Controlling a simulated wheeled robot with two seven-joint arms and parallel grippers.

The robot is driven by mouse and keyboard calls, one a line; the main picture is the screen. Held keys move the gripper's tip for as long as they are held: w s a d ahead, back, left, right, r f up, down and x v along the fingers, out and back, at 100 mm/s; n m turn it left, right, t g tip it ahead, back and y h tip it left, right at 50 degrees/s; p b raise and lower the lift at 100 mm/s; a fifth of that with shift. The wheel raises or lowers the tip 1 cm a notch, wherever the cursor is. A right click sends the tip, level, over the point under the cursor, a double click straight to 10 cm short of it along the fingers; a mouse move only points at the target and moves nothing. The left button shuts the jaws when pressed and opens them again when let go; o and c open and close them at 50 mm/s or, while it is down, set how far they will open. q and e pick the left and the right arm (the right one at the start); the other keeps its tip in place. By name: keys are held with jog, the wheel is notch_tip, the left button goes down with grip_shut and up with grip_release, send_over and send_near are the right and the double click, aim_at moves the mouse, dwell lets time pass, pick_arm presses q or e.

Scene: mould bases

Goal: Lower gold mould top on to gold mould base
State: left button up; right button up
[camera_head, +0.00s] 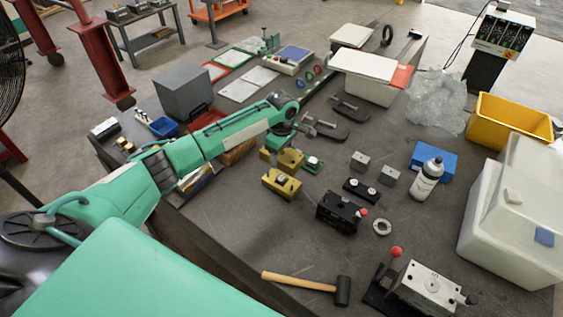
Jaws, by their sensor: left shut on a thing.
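My left arm reaches in from the left, and its gripper (281,143) points down over the workbench. It is shut on a gold block (291,159), which I take for the gold mould top; the fingers are small and partly hidden by the wrist. A second gold block (281,185), which I take for the gold mould base, is just in front of it with a small grey part on its upper face. The two blocks look close together in the picture; I cannot tell the gap or height between them. My right gripper is not in view.
A black fixture (340,212), grey blocks (360,161) and a white bottle (427,179) stand further right. A hammer (310,285) lies at the front. Bare bench lies between hammer and gold blocks.

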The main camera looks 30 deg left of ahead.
pick_arm(q)
jog(key=shift+f, duration=0.9)
jog(key=b, duration=0.5)
send_over(281, 178)
jog(key=f, duration=0.4)
jog(key=shift+w, duration=0.25)
jog(key=shift+p, duration=0.5)
jog(key=shift+f, duration=1.6)
dwell(1.2)
jog(key=o, duration=1.7)
jog(key=shift+s+d, duration=0.1)
jog(key=shift+f, duration=0.1)
